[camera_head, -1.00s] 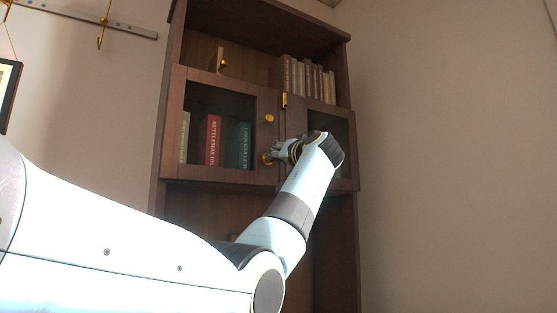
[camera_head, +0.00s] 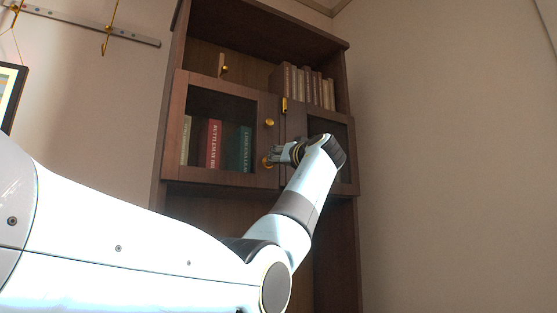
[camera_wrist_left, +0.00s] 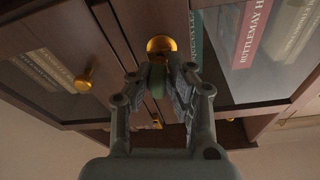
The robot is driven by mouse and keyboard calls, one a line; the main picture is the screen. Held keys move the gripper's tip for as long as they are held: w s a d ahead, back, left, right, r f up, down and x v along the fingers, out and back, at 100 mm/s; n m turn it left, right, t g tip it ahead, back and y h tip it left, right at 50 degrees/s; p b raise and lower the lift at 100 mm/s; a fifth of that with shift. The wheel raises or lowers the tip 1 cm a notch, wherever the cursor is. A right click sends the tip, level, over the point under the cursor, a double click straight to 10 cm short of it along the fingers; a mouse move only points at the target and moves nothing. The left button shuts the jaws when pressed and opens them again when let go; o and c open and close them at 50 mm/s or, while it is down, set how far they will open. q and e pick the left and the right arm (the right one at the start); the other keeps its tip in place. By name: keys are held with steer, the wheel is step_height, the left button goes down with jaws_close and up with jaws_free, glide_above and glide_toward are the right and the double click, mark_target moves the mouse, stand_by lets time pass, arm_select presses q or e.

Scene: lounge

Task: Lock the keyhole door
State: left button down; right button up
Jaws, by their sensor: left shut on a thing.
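The wooden cabinet's left glass door (camera_head: 222,175) is closed in the head view. It carries a gold knob (camera_head: 269,122) and, lower down, a round gold piece (camera_head: 266,162) near its right edge. My left gripper (camera_head: 274,156) is at this lower gold piece. I cannot tell a key's shape or the keyhole, as the fingers cover that spot. My right gripper is not in view.
The right glass door (camera_head: 343,165) is partly behind my arm; its gold knob (camera_wrist_left: 84,82) shows in the left wrist view. Books (camera_head: 214,145) stand behind the left glass, and more (camera_head: 308,84) on the open upper shelf. Clear wall lies to the right.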

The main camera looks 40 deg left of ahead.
arm_select(q)
steer(key=shift+f, duration=0.1)
steer(key=shift+w+n+g+b, duration=0.1)
steer(key=shift+n+g+b, duration=0.2)
steer(key=shift+n+b, duration=0.9)
steer(key=c, duration=1.6)
jaws_free()
steer(key=o, duration=0.4)
steer(key=shift+w+a, duration=0.15)
steer(key=shift+a, duration=0.05)
steer(key=o, duration=0.4)
steer(key=shift+d, duration=0.1)
